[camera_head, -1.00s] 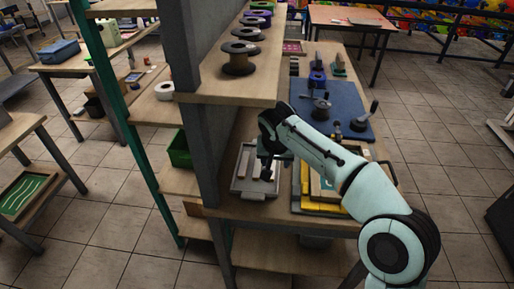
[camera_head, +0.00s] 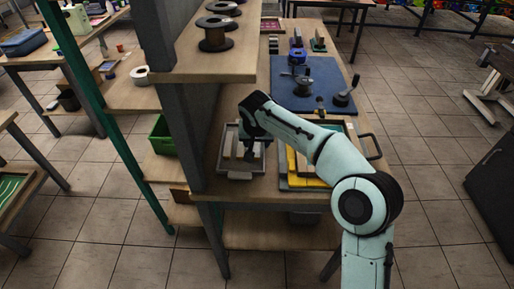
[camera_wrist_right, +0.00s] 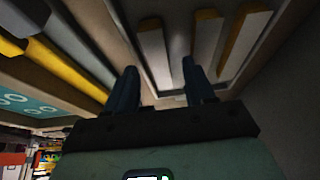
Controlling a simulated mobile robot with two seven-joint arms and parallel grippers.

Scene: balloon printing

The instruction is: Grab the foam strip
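Several foam strips, pale with yellowish sides, lie side by side in a shallow grey tray (camera_head: 240,175) on the workbench. One strip (camera_head: 231,146) shows left of my right gripper (camera_head: 250,157) in the head view. In the right wrist view, strips (camera_wrist_right: 206,42) lie in the tray beyond the fingertips. My right gripper (camera_wrist_right: 159,68) is open, its two dark fingers apart and pointing at the tray, with one strip (camera_wrist_right: 153,50) showing between and beyond them. I see nothing held. The gap between fingertips and strips is hard to judge. My left gripper is out of view.
A yellow frame stack (camera_head: 298,182) lies right of the tray, partly under my right arm. A blue mat (camera_head: 310,95) with metal tools lies behind it. A shelf post (camera_head: 185,140) and overhanging shelf with black spools (camera_head: 215,40) stand close on the left.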

